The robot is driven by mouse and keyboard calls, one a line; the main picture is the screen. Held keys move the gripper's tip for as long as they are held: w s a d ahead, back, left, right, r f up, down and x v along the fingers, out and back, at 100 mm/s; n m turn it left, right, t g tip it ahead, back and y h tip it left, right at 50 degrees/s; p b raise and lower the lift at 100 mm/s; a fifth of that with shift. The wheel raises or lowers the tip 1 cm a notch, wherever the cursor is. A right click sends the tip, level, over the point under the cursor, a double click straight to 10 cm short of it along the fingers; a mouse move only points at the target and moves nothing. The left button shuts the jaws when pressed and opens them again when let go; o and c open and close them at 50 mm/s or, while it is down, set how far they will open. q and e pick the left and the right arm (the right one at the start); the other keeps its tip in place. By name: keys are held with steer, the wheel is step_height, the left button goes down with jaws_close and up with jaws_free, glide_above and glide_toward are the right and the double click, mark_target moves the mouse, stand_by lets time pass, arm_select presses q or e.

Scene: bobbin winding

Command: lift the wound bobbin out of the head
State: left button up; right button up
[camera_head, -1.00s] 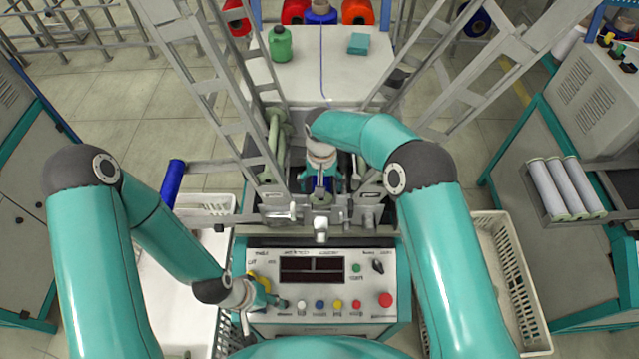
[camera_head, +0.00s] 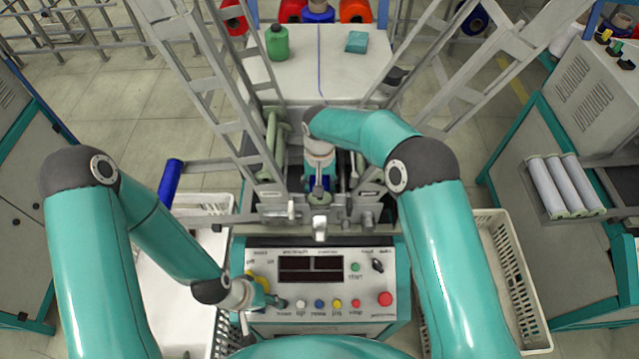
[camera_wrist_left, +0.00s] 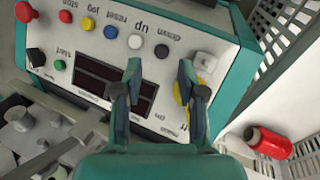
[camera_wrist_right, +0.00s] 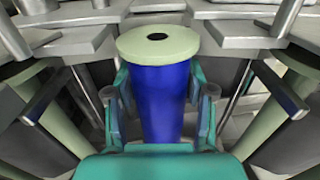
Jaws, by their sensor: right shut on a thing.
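The wound bobbin, a blue cylinder with a pale green end flange, stands in the winding head; in the right wrist view the bobbin (camera_wrist_right: 160,100) fills the space between my fingers. My right gripper (camera_wrist_right: 160,92) is shut on its blue body, one finger on each side, below the flange. In the head view the right gripper (camera_head: 318,178) is down in the head, mostly hidden by its own wrist. My left gripper (camera_wrist_left: 158,68) is open and empty above the control panel (camera_wrist_left: 100,50), near the yellow knob. It also shows at the panel's left side in the head view (camera_head: 265,303).
Metal bars and plates of the winding head (camera_head: 320,222) closely surround the right gripper. Ladder-like frames rise at both sides. White crates (camera_head: 510,265) flank the machine. A red spool (camera_wrist_left: 268,142) lies at left.

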steer(key=shift+r, duration=0.15)
steer(key=shift+r+p, duration=1.8)
steer(key=shift+r, duration=6.65)
